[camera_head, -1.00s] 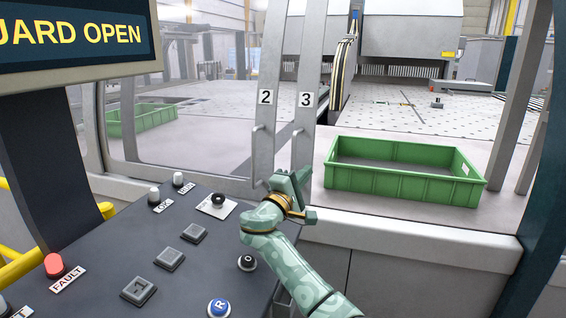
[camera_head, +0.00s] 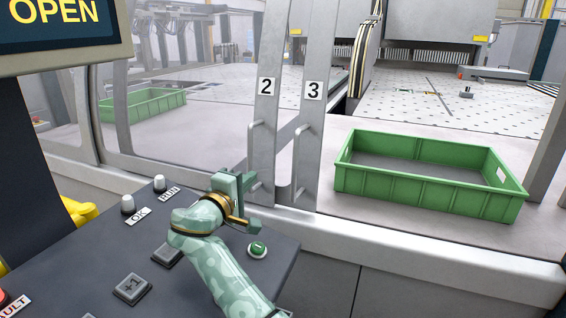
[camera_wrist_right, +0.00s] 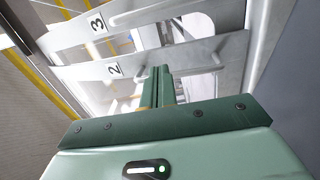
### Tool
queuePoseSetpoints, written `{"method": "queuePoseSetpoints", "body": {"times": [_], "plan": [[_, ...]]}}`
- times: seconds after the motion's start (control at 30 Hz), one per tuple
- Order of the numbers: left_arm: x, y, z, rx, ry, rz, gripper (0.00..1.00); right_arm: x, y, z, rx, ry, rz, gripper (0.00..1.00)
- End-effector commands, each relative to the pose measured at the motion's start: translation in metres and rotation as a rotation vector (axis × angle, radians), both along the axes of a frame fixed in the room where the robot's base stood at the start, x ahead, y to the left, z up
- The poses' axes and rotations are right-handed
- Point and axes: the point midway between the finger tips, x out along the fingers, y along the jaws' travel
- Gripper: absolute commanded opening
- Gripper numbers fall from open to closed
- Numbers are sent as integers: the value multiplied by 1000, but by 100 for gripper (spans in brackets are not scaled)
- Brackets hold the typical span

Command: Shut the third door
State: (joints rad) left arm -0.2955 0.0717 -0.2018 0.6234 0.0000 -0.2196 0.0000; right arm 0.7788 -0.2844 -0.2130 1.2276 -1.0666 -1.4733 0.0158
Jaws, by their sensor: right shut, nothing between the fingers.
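The third door (camera_head: 308,130) is a grey frame upright marked 3, with a bar handle (camera_head: 297,150) on its left side. It stands beside the second door (camera_head: 267,110), marked 2, and the opening to its right is clear. Both number plates also show in the right wrist view, the 3 (camera_wrist_right: 97,22) and the 2 (camera_wrist_right: 115,70). My right gripper (camera_head: 240,192) is shut and empty, in front of the second door's lower part and left of the third door's handle. Its closed fingers (camera_wrist_right: 161,86) point toward the doors; contact cannot be told. My left gripper is not in view.
A green crate (camera_head: 428,190) stands behind the opening, right of the third door. A control desk (camera_head: 200,262) with buttons and knobs lies below my right arm. A screen (camera_head: 60,18) at upper left reads OPEN. A second green crate (camera_head: 142,112) shows behind glass.

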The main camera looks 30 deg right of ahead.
Motion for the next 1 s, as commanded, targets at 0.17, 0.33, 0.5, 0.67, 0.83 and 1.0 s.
{"method": "queuePoseSetpoints", "body": {"times": [0.17, 0.33, 0.5, 0.67, 0.83, 1.0], "plan": [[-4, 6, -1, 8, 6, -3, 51, 12, -15, 0, -1, 0, -2, 0], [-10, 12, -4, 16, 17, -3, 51, 34, -43, -1, -2, 0, -3, 0], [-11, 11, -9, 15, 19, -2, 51, 57, -71, -2, -2, 1, -3, 0], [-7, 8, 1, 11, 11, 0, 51, 50, -93, 1, 1, -1, -2, 0], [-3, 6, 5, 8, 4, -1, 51, 40, -106, 0, 0, -1, -1, 0], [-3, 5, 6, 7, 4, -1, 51, 37, -109, -2, 0, 0, 0, 0]]}}
